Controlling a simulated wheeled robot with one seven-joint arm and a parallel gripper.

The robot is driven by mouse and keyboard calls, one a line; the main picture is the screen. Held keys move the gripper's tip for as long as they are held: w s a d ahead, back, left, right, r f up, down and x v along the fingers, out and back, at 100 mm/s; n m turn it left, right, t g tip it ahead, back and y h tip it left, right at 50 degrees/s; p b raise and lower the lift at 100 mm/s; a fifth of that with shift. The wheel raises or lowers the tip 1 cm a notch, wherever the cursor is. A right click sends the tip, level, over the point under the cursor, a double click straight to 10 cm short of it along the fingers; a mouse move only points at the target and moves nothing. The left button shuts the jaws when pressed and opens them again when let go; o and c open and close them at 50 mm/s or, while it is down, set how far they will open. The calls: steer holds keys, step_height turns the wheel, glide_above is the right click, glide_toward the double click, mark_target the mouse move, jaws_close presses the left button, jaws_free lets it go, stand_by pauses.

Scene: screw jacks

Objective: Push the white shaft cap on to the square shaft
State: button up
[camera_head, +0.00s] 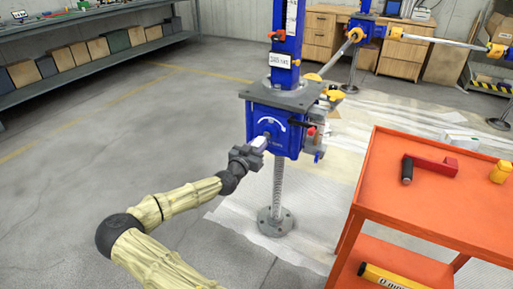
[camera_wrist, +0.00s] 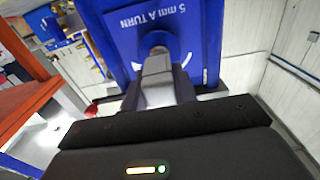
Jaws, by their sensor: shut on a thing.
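The white shaft cap (camera_head: 259,142) is in the jaws of my gripper (camera_head: 250,151), in front of the face of the blue screw jack (camera_head: 282,140). In the wrist view the cap (camera_wrist: 156,66) looks grey and points at the jack's shaft (camera_wrist: 159,48). My gripper (camera_wrist: 157,90) is shut on it there. The cap's far end is at or very close to the shaft; I cannot tell whether the shaft is inside it. Most of the shaft is hidden behind the cap and jaws.
An orange cart (camera_head: 445,200) stands at the right with a red tool (camera_head: 432,165) and a yellow item (camera_head: 500,172) on top. The jack's lower screw (camera_head: 278,185) stands on a round foot (camera_head: 274,222). The floor at the left is clear.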

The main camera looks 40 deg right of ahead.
steer(key=shift+x, duration=1.4)
steer(key=o, duration=1)
steer(key=shift+a, duration=0.15)
steer(key=p+v, duration=0.2)
steer(key=v, duration=1.5)
steer(key=shift+s, duration=0.1)
